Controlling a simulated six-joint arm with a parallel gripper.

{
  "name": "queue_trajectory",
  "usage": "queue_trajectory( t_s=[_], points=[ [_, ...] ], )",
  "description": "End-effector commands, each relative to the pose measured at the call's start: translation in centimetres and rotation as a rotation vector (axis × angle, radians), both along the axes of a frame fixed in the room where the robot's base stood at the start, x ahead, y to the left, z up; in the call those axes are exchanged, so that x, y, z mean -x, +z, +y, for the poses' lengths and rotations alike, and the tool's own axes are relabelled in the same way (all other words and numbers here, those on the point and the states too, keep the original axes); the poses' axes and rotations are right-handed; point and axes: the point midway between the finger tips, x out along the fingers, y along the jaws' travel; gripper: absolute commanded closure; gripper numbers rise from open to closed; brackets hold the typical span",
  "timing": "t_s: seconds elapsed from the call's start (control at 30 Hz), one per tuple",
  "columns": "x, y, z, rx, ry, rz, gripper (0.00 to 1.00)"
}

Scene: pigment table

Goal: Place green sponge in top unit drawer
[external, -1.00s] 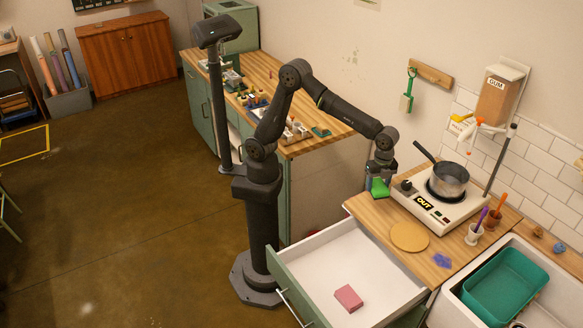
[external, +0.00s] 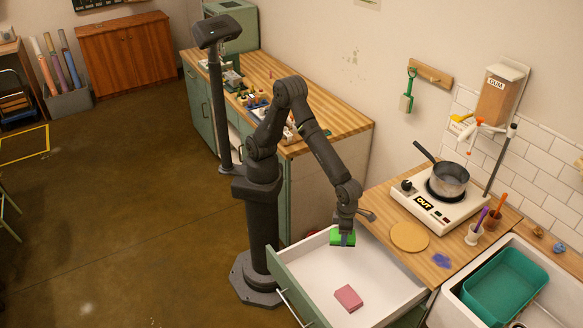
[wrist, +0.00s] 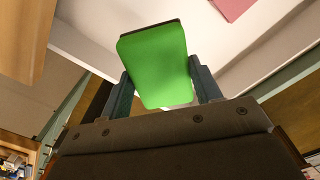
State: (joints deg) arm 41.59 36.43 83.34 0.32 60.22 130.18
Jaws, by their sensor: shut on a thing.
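The green sponge (external: 342,238) is held in my gripper (external: 344,240), above the back left part of the open drawer. In the wrist view the green sponge (wrist: 156,62) sits between the two fingers of my gripper (wrist: 160,82), pressed from both sides. The open top drawer (external: 318,272) is white inside with a green front. I cannot tell exactly how high the sponge is above the drawer floor.
A pink sponge (external: 348,298) lies in the drawer near its front; part of it shows in the wrist view (wrist: 232,8). The worktop beside the drawer holds a round cork-coloured mat (external: 409,236) and a hot plate (external: 430,209) with a pot (external: 449,181). Most of the drawer floor is clear.

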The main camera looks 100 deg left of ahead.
Motion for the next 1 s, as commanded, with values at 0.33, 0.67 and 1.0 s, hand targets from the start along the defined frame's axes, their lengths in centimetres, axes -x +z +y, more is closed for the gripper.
queue_trajectory(
  t_s=[0.33, 0.67, 1.0],
  points=[
    [5.3, -3.6, -4.6, -0.003, -0.622, 0.002, 0.63],
    [7.7, -5.3, -6.3, -0.004, -0.91, 0.002, 0.63],
    [7.8, -10.9, -6.3, -0.006, -0.924, 0.006, 0.63]
  ],
)
